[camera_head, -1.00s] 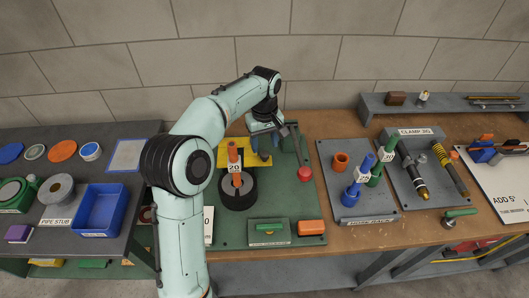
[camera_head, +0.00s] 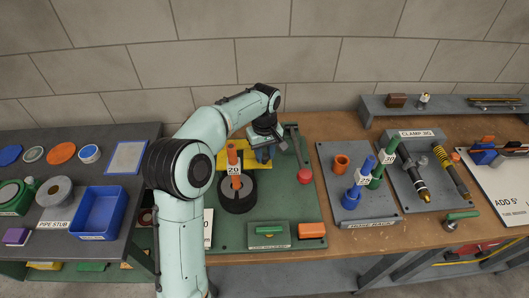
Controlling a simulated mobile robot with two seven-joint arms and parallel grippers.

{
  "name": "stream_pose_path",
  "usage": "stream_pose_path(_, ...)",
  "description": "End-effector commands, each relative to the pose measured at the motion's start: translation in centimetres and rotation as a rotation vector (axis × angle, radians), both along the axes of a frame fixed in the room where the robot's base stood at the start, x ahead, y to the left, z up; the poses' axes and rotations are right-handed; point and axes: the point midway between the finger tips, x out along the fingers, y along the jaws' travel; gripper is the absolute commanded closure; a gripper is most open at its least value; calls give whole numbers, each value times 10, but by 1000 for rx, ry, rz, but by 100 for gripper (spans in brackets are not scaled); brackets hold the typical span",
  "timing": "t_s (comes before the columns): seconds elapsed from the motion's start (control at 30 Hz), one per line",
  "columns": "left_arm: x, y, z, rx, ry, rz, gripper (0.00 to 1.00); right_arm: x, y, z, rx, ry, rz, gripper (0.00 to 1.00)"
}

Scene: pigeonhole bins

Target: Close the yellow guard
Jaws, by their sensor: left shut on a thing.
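The yellow guard (camera_head: 232,145) is a flat yellow plate on the green board (camera_head: 277,210), behind the black round base. My left arm comes in over it from the left. My left gripper (camera_head: 265,154) points down at the right end of the yellow guard, with blue fingers, and is shut on the guard's small dark knob. The fingers hide the knob, and my forearm hides part of the guard's left side. My right gripper is not in view.
The black base (camera_head: 237,198) with an orange post labelled 20 stands just in front of the guard. A red ball-ended lever (camera_head: 305,175) is to the right. An orange block (camera_head: 312,230) lies at front right. A grey hose rack (camera_head: 345,211) stands farther right.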

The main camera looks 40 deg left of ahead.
Motion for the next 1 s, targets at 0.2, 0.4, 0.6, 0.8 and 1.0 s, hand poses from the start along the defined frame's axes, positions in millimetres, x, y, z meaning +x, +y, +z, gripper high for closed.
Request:
stream_pose_path(0.2, -33, -29, -6, -2, -1, -7, 100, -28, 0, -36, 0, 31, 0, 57)
stream_pose_path(0.4, -73, -62, -4, -3, -3, -6, 100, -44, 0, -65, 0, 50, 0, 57)
stream_pose_path(0.6, -83, -71, 0, -1, 1, 1, 100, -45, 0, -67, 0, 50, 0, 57)
stream_pose_path(0.8, -83, -71, 0, -1, 1, 1, 44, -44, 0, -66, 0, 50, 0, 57)
stream_pose_path(1.0, -83, -70, 0, -1, 1, 0, 44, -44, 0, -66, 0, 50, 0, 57)
